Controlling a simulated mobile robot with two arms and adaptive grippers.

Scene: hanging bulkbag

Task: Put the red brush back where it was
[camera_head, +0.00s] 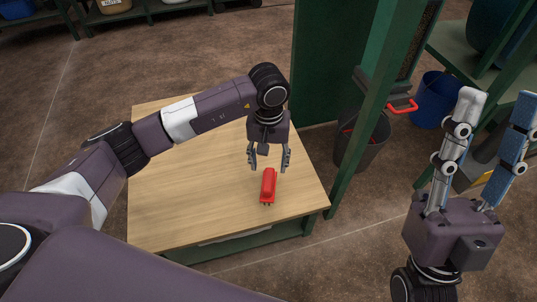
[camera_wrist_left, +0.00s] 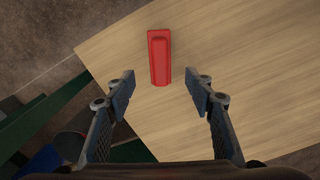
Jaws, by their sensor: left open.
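The red brush (camera_head: 268,185) lies on the wooden table (camera_head: 180,190) near its front right part. It also shows in the left wrist view (camera_wrist_left: 160,58), lying lengthwise beyond the fingertips. My left gripper (camera_head: 269,165) is open and empty above the table, just behind the brush in the head view.
A green post (camera_head: 366,110) and green panel stand right of the table. A dark bin (camera_head: 362,140) sits behind the post, with a red handle (camera_head: 403,107) nearby. A blue bin (camera_head: 436,98) stands further right. The table's left half is clear.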

